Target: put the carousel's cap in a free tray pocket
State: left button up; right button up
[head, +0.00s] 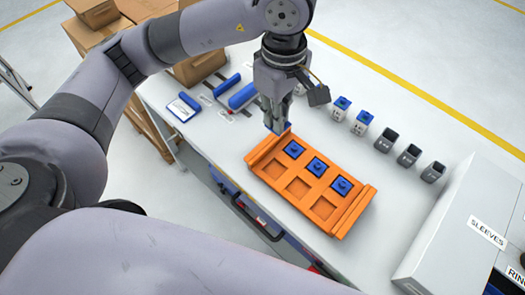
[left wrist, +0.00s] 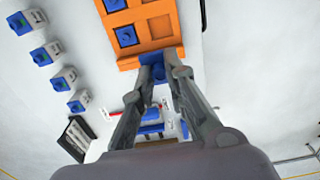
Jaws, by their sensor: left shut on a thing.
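My left gripper (head: 275,112) points down at the far left end of the orange tray (head: 256,154), shut on a blue cap (head: 284,127). The left wrist view shows the gripper (left wrist: 158,78) with the blue cap (left wrist: 158,73) between its fingertips, close to the tray's edge (left wrist: 150,52); I cannot tell whether they touch. Three blue caps (head: 317,167) sit in the tray's back row. The front-row pockets (head: 298,187) look empty. I cannot make out a carousel. My right gripper is not in view.
Blue-topped white holders (head: 362,122) and open dark holders (head: 409,155) stand in a row behind the tray. A grey box labelled SLEEVES (head: 440,235) stands at the right. Blue items (head: 184,107) lie at the left. The table between tray and holders is clear.

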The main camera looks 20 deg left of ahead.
pick_arm(q)
notch_tip(320, 180, down, 13)
jog(key=shift+s+d+f+p, duration=0.1)
jog(key=shift+d+f+p, duration=0.1)
jog(key=shift+p, duration=0.25)
jog(key=shift+f, duration=0.65)
notch_tip(320, 180, down, 4)
jog(key=shift+r+p, duration=0.25)
jog(key=shift+p, duration=0.15)
jog(key=shift+f, duration=0.25)
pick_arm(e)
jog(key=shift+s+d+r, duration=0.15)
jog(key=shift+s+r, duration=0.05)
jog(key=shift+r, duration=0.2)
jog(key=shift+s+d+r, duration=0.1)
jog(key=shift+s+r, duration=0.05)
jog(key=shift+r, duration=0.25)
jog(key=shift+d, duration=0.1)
